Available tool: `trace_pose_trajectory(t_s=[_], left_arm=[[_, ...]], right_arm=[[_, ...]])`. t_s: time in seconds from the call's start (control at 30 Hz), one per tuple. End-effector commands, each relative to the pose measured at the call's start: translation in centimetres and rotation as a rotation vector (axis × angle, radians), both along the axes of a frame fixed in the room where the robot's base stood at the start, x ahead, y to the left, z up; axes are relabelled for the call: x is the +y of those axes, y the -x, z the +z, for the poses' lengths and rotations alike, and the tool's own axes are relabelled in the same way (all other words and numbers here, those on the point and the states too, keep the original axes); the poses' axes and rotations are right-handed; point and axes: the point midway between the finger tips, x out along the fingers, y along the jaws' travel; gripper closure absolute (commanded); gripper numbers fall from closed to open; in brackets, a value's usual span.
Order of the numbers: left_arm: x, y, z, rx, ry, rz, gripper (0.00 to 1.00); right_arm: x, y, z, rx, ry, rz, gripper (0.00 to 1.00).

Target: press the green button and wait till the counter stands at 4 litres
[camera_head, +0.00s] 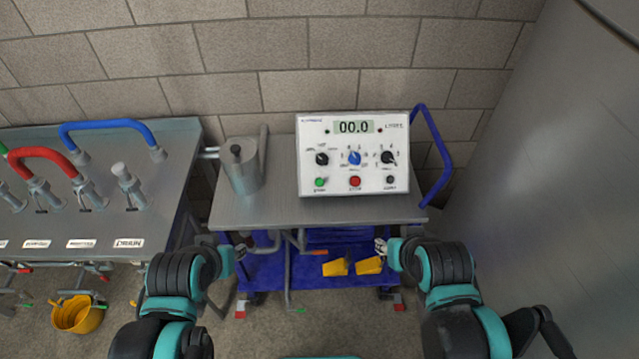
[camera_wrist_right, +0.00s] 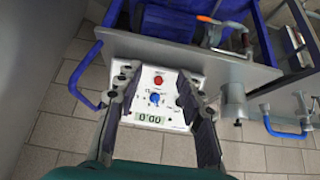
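The white control box (camera_head: 353,120) stands on the trolley top in the head view. Its counter display (camera_head: 354,127) reads 00.0. The green button (camera_head: 320,182) is at the box's lower left, beside the red button (camera_head: 355,182). My right gripper (camera_head: 381,246) is in front of and below the box, apart from it. In the right wrist view my right gripper (camera_wrist_right: 158,72) is open and empty, its fingers framing the box (camera_wrist_right: 150,120); the green button cannot be made out there. My left gripper (camera_head: 240,252) is by the trolley's front left; its opening is unclear.
A metal cylinder (camera_head: 242,168) stands left of the box on the trolley (camera_head: 270,208). A steel bench (camera_head: 95,218) with red and blue hoses is at the left. A blue handle (camera_head: 432,150) rises at right. Yellow pieces (camera_head: 336,267) lie below.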

Motion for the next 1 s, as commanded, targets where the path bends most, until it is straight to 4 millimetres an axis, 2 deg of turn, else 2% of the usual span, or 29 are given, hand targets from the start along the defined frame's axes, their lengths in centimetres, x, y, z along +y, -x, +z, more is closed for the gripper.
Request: trace_pose_trajectory(t_s=[0.03,0.1,0.13,1.0], left_arm=[[0.0,0.0,0.0,0.0,0.0,0.0,0.66],[0.0,0.0,0.0,0.0,0.0,0.0,0.66],[0.0,0.0,0.0,0.0,0.0,0.0,0.66],[0.0,0.0,0.0,0.0,0.0,0.0,0.66]], right_arm=[[0.0,0.0,0.0,0.0,0.0,0.0,0.78],[0.0,0.0,0.0,0.0,0.0,0.0,0.97],[0.0,0.0,0.0,0.0,0.0,0.0,1.0],[0.0,0.0,0.0,0.0,0.0,0.0,1.0]])
